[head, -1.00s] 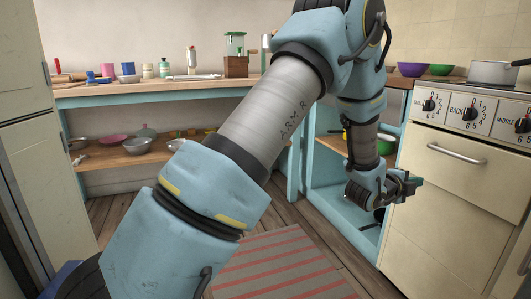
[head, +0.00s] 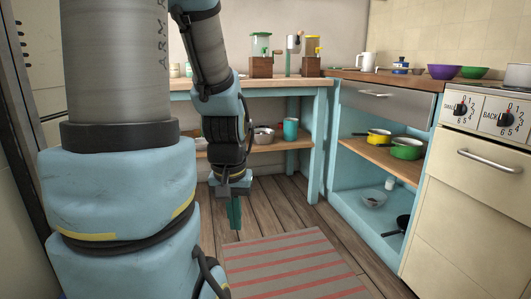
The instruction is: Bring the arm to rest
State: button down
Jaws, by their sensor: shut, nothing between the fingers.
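My gripper (head: 235,213) hangs at the end of my arm, left of the middle of the head view, with its green fingers pointing down. The fingers are together with nothing held between them. It is over the bare wooden floor, in front of the lower shelf of the back table and clear of the open shelf unit. My blue and grey arm fills the left of the view and hides much of the back table.
The open blue shelf unit (head: 358,206) at right holds a yellow pan (head: 378,136), a green pan (head: 407,148) and a dark pan (head: 402,222). A cream stove (head: 470,200) stands right of it. A striped rug (head: 285,262) lies on the floor (head: 275,205). A teal cup (head: 290,128) stands on the table's lower shelf.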

notch_tip(320, 180, up, 26)
jog(key=p, duration=2.6)
